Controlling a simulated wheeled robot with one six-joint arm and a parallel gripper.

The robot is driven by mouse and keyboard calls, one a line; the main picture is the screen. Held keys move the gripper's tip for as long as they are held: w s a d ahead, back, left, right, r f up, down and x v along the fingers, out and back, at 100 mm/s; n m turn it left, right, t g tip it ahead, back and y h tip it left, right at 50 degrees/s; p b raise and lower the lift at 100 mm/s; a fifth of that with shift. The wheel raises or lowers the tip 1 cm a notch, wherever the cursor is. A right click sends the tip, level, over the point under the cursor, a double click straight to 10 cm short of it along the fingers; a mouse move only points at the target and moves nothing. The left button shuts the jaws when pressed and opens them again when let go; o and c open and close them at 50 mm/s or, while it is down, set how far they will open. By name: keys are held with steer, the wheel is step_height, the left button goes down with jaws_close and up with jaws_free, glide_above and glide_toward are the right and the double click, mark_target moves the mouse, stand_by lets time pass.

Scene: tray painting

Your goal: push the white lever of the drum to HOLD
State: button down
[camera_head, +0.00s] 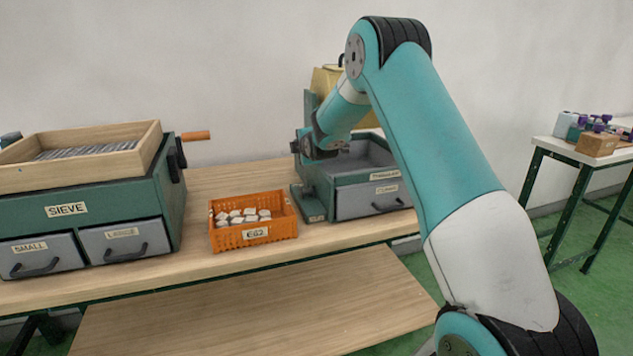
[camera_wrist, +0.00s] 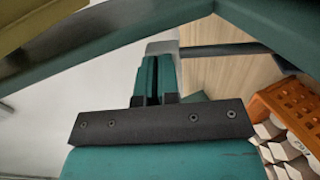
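The drum machine's green frame (camera_head: 310,190) stands on the bench, with yellow housing (camera_head: 325,82) behind my arm. Below are a grey tray and a labelled drawer (camera_head: 375,200). In the wrist view, the teal fingers of my gripper (camera_wrist: 158,68) are close together with no object visible between them. A pale grey-white piece (camera_wrist: 163,46) shows just beyond the fingertips. It may be the white lever, and I cannot tell whether the fingers touch it. The yellow housing also shows in the wrist view (camera_wrist: 35,20). The HOLD mark is not readable, and my arm covers part of the drum.
An orange crate (camera_head: 255,238) of pale pieces stands left of the drum machine. A sieve box (camera_head: 85,205) with drawers is farther left. A green beam (camera_wrist: 270,35) crosses near my fingers. A side table (camera_head: 560,150) with bottles and a box stands right.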

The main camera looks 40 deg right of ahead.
steer(key=shift+w+r, duration=0.1)
steer(key=shift+w, duration=0.05)
steer(key=shift+a, duration=0.1)
steer(key=r+v, duration=0.1)
steer(key=v, duration=1.3)
steer(key=shift+d+b, duration=0.2)
steer(key=shift+b, duration=0.25)
steer(key=shift+w, duration=0.1)
steer(key=s+a+r+m+g+y+p, duration=0.25)
steer(key=s+a+y, duration=0.2)
steer(key=a, duration=0.55)
steer(key=s+a+r+m+g+y+p, duration=0.1)
steer(key=s+a+r+g+y+p, duration=0.15)
steer(key=s+a, duration=0.6)
steer(key=s+a+r+m+g+y+p, duration=0.1)
steer(key=s+a+g+p, duration=0.1)
steer(key=s+a+g, duration=0.2)
steer(key=s+a+r+m+g+y+p, duration=0.1)
steer(key=s+a+g, duration=0.3)
steer(key=s+a, duration=0.5)
steer(key=s+m+p, duration=0.1)
steer(key=s, duration=0.7)
steer(key=shift+s+a+r+p, duration=0.15)
steer(key=shift+s+a+p, duration=0.15)
steer(key=shift+s+a, duration=0.1)
